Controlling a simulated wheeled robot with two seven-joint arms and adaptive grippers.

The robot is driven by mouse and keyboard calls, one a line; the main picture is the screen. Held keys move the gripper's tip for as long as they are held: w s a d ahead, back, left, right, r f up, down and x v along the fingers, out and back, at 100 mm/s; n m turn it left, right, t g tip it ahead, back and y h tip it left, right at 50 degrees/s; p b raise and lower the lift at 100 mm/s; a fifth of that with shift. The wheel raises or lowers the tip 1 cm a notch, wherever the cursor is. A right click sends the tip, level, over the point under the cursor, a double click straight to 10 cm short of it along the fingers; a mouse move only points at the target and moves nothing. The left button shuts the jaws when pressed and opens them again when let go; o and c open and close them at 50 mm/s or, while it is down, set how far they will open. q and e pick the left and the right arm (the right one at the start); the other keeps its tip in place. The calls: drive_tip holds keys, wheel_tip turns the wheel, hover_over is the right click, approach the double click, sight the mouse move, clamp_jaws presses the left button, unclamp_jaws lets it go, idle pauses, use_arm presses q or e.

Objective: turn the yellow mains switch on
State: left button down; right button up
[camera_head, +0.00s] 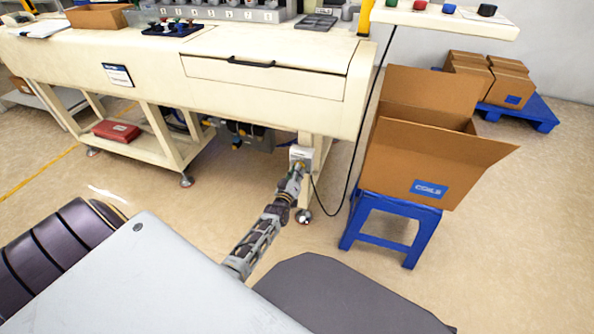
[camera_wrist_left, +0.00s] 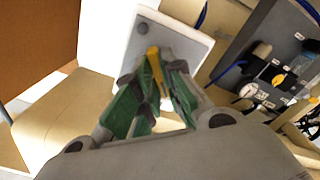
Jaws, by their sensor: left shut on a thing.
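The white mains switch box (camera_head: 301,153) is on the leg of the cream bench, below the drawer. In the left wrist view its pale plate (camera_wrist_left: 190,45) faces me, with the yellow switch (camera_wrist_left: 156,62) standing out of it, upright with a slight tilt. My left gripper (camera_head: 298,171) reaches the box from below. In the left wrist view, the green-padded fingers of my left gripper (camera_wrist_left: 161,77) are closed around the yellow switch and hide part of it. My right gripper is not in view.
An open cardboard box (camera_head: 407,165) stands on a blue stool (camera_head: 392,226) right of the bench leg. A black cable (camera_head: 349,180) hangs between them. A dark panel with valves and hoses (camera_wrist_left: 268,62) is right of the switch in the left wrist view.

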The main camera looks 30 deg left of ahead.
use_arm(q)
drive_tip(key=shift+m+p, duration=1.85)
drive_tip(key=shift+m, duration=2.05)
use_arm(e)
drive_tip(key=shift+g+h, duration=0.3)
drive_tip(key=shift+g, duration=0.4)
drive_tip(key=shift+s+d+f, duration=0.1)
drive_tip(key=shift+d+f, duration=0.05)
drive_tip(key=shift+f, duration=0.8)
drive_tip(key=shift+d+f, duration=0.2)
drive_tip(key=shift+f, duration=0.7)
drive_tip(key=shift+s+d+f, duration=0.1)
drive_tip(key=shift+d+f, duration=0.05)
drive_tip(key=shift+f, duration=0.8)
use_arm(q)
drive_tip(key=c, duration=1.5)
unclamp_jaws()
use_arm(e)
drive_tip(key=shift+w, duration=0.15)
use_arm(q)
drive_tip(key=shift+v, duration=6)
